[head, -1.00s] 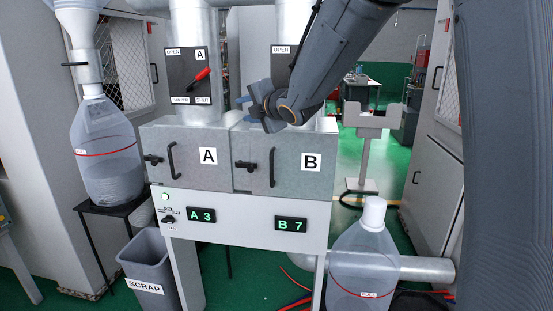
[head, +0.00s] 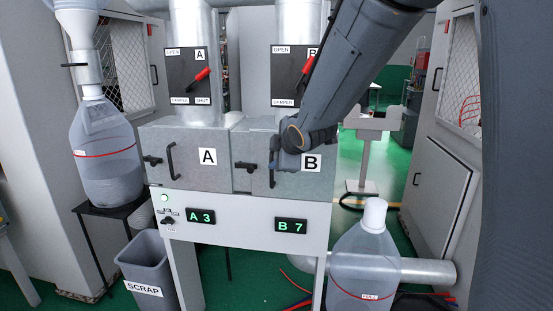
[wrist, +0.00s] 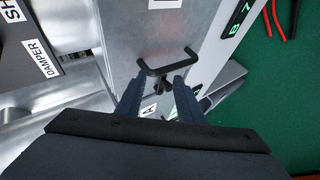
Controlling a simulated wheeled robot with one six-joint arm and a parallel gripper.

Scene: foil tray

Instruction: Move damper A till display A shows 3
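The damper A lever (head: 202,74), red, on its dark panel (head: 181,92) in the head view, is tilted with its red end up to the right. Display A (head: 200,216) glows green and reads 3. My gripper (wrist: 157,88) is open and empty, its fingers apart. It is in front of box B's door, away from damper A, and my arm partly hides it in the head view. In the wrist view a black door handle (wrist: 165,62) lies just beyond the fingertips; I cannot tell whether they touch it.
Display B (head: 291,226) reads 7. The red damper B lever (head: 304,76) is just left of my arm. Box A (head: 190,175) and box B (head: 318,184) have black handles and latches. A scrap bin (head: 146,265) and a clear jug (head: 364,262) stand below.

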